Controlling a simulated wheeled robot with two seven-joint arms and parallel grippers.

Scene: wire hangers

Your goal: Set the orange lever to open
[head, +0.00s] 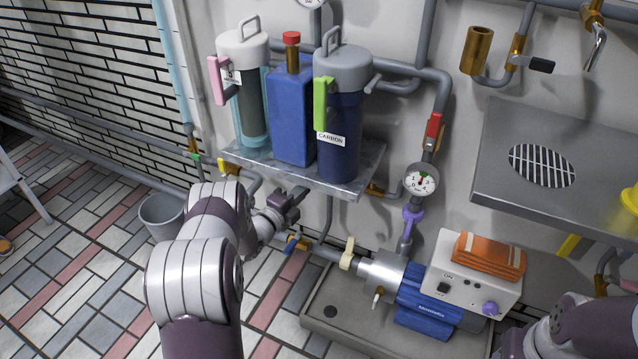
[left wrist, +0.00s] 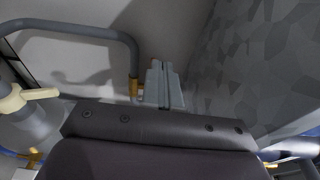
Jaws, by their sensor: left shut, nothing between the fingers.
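I cannot make out a lever that is clearly orange. A brass-coloured fitting (head: 375,190) sits on the pipe under the right end of the shelf. My left gripper (head: 293,198) is shut and empty, just below the shelf's front edge. In the left wrist view its fingers (left wrist: 165,86) are together, close beside a brass fitting (left wrist: 133,88) on a grey pipe; I cannot tell whether they touch. A blue lever (head: 291,244) on a brass valve is below the gripper. Part of my right arm shows at lower right, but its gripper is outside the view.
The shelf (head: 350,188) holds two filter housings and a blue container (head: 291,110). A red-handled valve (head: 433,128), a gauge (head: 421,180) and a purple lever (head: 412,220) line the pipe.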

